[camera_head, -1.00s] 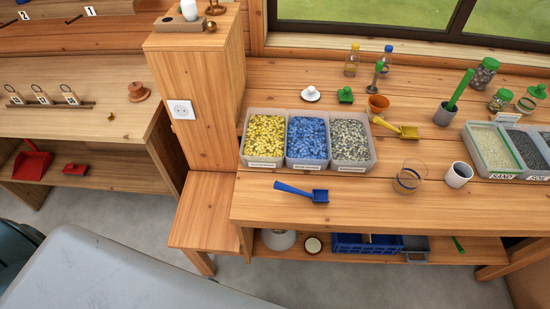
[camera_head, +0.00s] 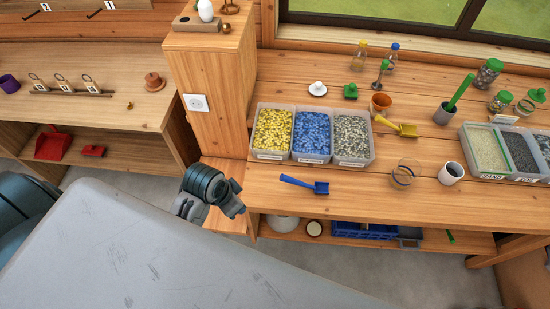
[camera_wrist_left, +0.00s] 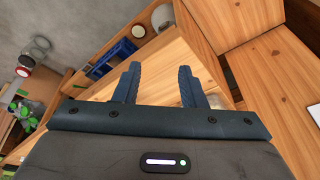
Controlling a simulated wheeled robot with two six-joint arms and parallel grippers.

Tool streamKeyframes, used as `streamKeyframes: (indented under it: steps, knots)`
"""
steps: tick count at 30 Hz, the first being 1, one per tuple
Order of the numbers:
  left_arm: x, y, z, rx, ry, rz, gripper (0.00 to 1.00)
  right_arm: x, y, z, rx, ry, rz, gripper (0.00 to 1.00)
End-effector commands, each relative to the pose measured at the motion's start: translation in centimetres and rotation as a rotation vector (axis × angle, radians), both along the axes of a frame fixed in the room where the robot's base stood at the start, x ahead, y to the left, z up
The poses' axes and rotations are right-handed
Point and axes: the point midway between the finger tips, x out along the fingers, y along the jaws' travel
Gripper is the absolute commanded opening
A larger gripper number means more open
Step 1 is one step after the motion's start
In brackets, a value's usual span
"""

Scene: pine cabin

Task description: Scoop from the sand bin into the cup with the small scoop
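The sand bin (camera_head: 486,149), labelled SAND, stands at the right of the workbench, filled with pale grains. A white cup (camera_head: 451,173) stands upright left of it, beside a clear glass with a dark band (camera_head: 404,174). A blue scoop (camera_head: 305,184) lies near the bench's front edge; a yellow scoop (camera_head: 397,126) lies behind the glass. I cannot tell which is the small one. My left gripper (camera_head: 231,205) is left of the blue scoop, by the bench's left end. In the left wrist view its fingers (camera_wrist_left: 159,70) are apart and empty. My right gripper is not in view.
A three-part bin (camera_head: 312,136) of yellow, blue and grey pieces stands behind the blue scoop. A wooden pillar (camera_head: 210,85) rises at the bench's left end. A green-handled tool stands in a grey pot (camera_head: 445,116). The bench front around the blue scoop is clear.

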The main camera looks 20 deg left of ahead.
Motion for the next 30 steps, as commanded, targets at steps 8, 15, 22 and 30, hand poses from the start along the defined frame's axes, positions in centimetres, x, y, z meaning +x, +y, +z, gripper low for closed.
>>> streamKeyframes:
  steps: [8, 15, 22, 30]
  knots:
    - [4.7, -2.0, 0.3, -0.047, -0.006, -0.246, 0.37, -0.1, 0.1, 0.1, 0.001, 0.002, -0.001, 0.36]
    - [9.6, -3.9, 0.8, -0.099, -0.036, -0.502, 0.37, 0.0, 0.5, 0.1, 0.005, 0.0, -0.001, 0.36]
    - [13.8, -5.7, 2.1, -0.148, -0.085, -0.737, 0.37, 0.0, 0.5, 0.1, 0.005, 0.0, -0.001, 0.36]
    - [14.5, -6.7, 0.9, -0.161, -0.094, -0.782, 0.37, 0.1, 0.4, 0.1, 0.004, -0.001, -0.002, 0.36]
